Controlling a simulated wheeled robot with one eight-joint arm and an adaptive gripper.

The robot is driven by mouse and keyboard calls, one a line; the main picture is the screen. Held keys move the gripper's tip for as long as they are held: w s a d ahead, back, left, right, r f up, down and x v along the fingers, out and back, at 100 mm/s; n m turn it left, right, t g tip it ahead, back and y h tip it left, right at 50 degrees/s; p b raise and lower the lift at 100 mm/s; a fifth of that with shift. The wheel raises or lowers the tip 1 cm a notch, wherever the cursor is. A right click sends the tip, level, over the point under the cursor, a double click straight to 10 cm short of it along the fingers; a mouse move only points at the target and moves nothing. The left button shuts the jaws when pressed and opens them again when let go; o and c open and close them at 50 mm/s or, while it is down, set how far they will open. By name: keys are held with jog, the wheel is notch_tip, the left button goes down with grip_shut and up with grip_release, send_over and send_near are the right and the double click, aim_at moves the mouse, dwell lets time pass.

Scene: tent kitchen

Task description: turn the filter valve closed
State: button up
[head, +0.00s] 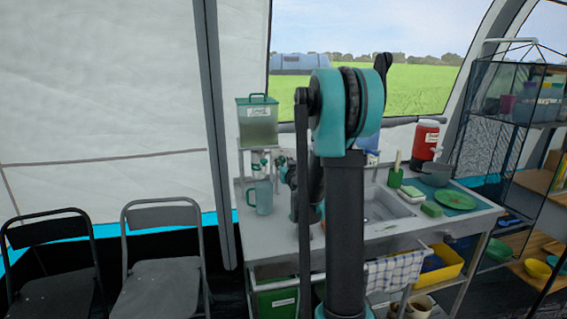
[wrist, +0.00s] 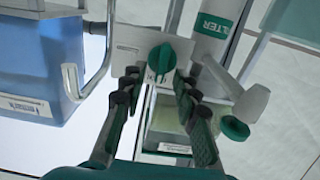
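The filter valve is a green knob (wrist: 162,58) on a pale plate (wrist: 126,47) in the wrist view. Its raised grip runs roughly up and down in the picture. My gripper (wrist: 158,84) is open and empty. Its two dark fingers point at the knob, one to each side, with the fingertips just short of it; I see no contact. A white filter cylinder (wrist: 213,45) with a green label reading "LTER" is right of the knob. In the head view my arm hides most of my gripper, and the knob cannot be made out clearly.
A white spout (wrist: 250,103) with a green end is close right of my fingers. A bent metal tube (wrist: 103,62) and a blue container (wrist: 40,68) are on the left. In the head view, a green-lidded tank (head: 257,128) stands above a blue-grey jug (head: 263,197) on the counter (head: 275,237).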

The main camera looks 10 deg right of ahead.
jog(key=shift+w, duration=0.25)
jog(key=shift+c, duration=0.6)
grip_shut()
